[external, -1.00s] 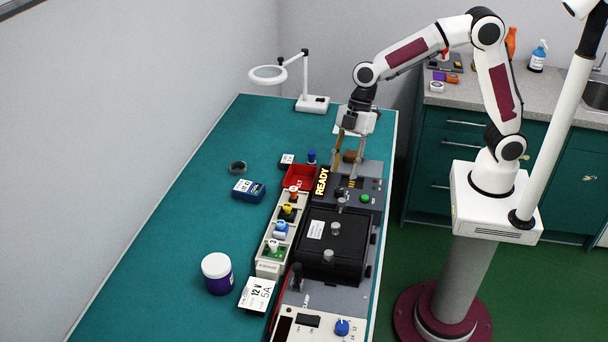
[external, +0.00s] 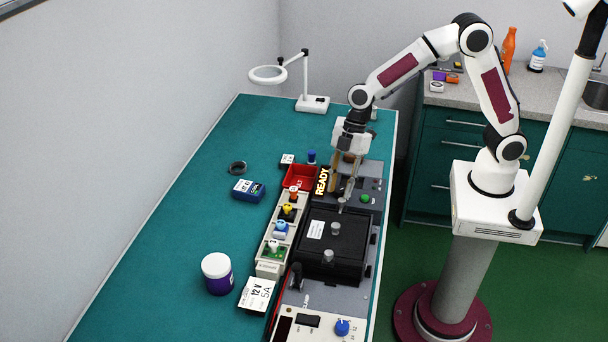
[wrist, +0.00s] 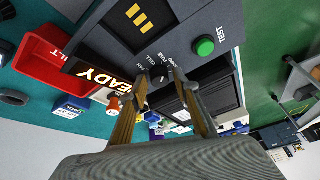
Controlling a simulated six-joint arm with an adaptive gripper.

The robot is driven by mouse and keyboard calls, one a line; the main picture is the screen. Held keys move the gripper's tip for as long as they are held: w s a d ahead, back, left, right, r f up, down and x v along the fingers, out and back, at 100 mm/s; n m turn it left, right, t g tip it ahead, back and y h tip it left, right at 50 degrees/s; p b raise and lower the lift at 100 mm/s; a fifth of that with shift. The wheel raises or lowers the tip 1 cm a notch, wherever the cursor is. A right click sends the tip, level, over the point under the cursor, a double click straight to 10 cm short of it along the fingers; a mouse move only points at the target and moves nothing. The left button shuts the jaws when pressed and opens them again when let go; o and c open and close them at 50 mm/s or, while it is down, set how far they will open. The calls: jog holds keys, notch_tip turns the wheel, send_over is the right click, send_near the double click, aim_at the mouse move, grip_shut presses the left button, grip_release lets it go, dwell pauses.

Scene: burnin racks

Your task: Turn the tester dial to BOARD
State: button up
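The tester (external: 374,186) is a dark grey box with a READY sign (external: 322,181) and a green TEST button (external: 365,198). In the wrist view, its panel (wrist: 185,32) shows a dark dial (wrist: 161,79) with a pale pointer and small labels around it, including CELL. I cannot read clearly which label it points at. My gripper (external: 345,190) points down over the tester. In the wrist view, my gripper (wrist: 160,75) has its fingers apart, one on each side of the dial. Whether they touch it is unclear.
A red bin (external: 301,177) and a rack of coloured parts (external: 270,267) stand left of the tester. A black box with knobs (external: 345,258) lies in front. A power supply with a blue knob (external: 342,327) is nearest. The bench's left side is mostly clear.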

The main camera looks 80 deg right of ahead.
grip_shut()
jog(key=shift+s+m, duration=0.1)
jog(key=shift+m, duration=0.6)
jog(key=shift+a+m+t+h, duration=0.1)
jog(key=shift+m+t+h, duration=0.45)
jog(key=shift+m, duration=0.85)
jog(key=shift+s+m+t+h, duration=0.2)
jog(key=shift+m+t, duration=0.25)
jog(key=shift+m, duration=1.45)
jog(key=shift+o, duration=2.2)
grip_release()
jog(key=shift+w, duration=0.1)
jog(key=shift+r, duration=0.15)
